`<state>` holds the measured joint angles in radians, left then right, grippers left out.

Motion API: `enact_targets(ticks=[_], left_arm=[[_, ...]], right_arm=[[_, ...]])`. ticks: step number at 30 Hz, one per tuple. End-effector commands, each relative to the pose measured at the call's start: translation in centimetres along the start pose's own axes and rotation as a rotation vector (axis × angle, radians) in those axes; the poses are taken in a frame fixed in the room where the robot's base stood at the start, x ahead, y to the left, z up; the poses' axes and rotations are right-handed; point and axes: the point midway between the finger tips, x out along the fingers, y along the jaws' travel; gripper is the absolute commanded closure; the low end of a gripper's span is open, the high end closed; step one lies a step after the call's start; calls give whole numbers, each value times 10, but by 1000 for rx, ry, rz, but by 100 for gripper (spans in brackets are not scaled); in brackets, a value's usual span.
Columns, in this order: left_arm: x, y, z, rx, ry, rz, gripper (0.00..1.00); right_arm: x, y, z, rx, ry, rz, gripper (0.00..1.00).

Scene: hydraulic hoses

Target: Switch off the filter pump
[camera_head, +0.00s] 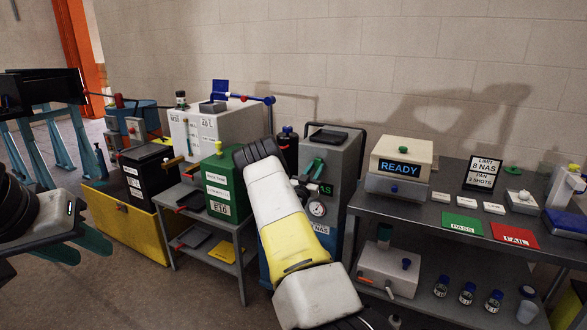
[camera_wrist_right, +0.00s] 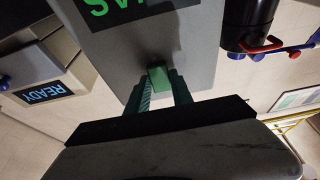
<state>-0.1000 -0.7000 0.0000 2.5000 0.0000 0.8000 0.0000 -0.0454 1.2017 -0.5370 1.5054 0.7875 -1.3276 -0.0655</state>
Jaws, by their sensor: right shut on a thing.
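A grey cabinet (camera_head: 343,150) with a green-lettered display and a round gauge stands against the wall, partly hidden by my right arm. I cannot read any label naming it the filter pump. In the right wrist view, the cabinet's grey face (camera_wrist_right: 125,50) appears upside down. My right gripper (camera_wrist_right: 162,84) has its teal fingers shut on a small green block (camera_wrist_right: 160,72) at the cabinet; the fingers (camera_head: 314,167) also show above the display in the head view. My left gripper (camera_head: 80,245) is at the far left, its fingers apart and empty, away from the cabinet.
A green E10 container (camera_head: 222,185) stands on a grey cart left of my right arm. A black cylinder (camera_wrist_right: 247,20) with a red handle is close beside the cabinet. To the right, a bench holds the READY unit (camera_head: 400,165) and PASS and FAIL cards.

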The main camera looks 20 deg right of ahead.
Motion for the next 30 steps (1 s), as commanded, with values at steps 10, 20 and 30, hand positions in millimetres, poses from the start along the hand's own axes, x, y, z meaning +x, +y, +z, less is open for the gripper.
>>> enact_targets(ticks=[10,20,30], left_arm=[[0,0,0,0,0,0,64],[0,0,0,0,0,0,64],[0,0,0,0,0,0,64]], right_arm=[[0,0,3,1,119,0,100],[0,0,3,1,117,0,51],[-3,0,4,0,115,-1,51]])
